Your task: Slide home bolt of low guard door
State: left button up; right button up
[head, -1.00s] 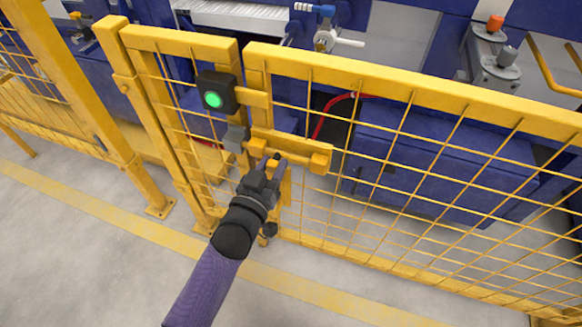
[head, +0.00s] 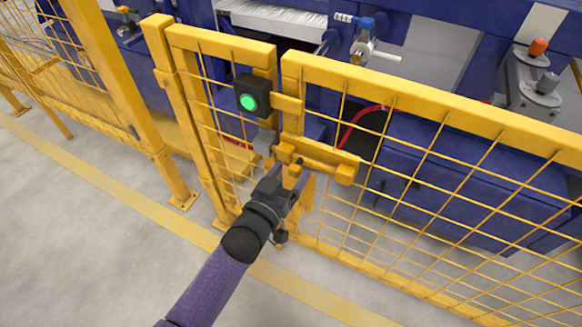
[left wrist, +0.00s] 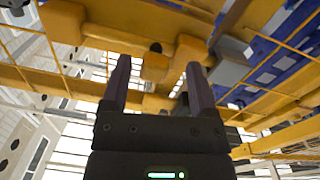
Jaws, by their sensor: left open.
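The low guard door (head: 430,109) is a yellow frame with wire mesh, and it appears closed against the narrow fixed panel (head: 219,45). Its yellow bolt assembly (head: 325,163) lies across the door near the panel side. A grey block (head: 264,142) sits on the panel side at the bolt's left end. My left gripper (head: 291,178) is open just below and in front of the bolt. In the left wrist view a yellow bolt knob (left wrist: 155,67) shows beyond and between the spread fingertips (left wrist: 158,75); contact is not visible. My right gripper is out of view.
A black box with a lit green button (head: 249,97) is on the panel above the bolt. Blue machinery (head: 440,165) and a red hose (head: 352,122) stand behind the mesh. The grey floor (head: 90,215) in front is clear, with a yellow line.

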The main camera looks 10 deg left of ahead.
pick_arm(q)
jog(key=p+v, duration=0.3)
jog(key=v, duration=0.5)
jog(key=shift+s, duration=0.3)
jog(key=shift+a+r, duration=0.1)
jog(key=shift+a, duration=0.05)
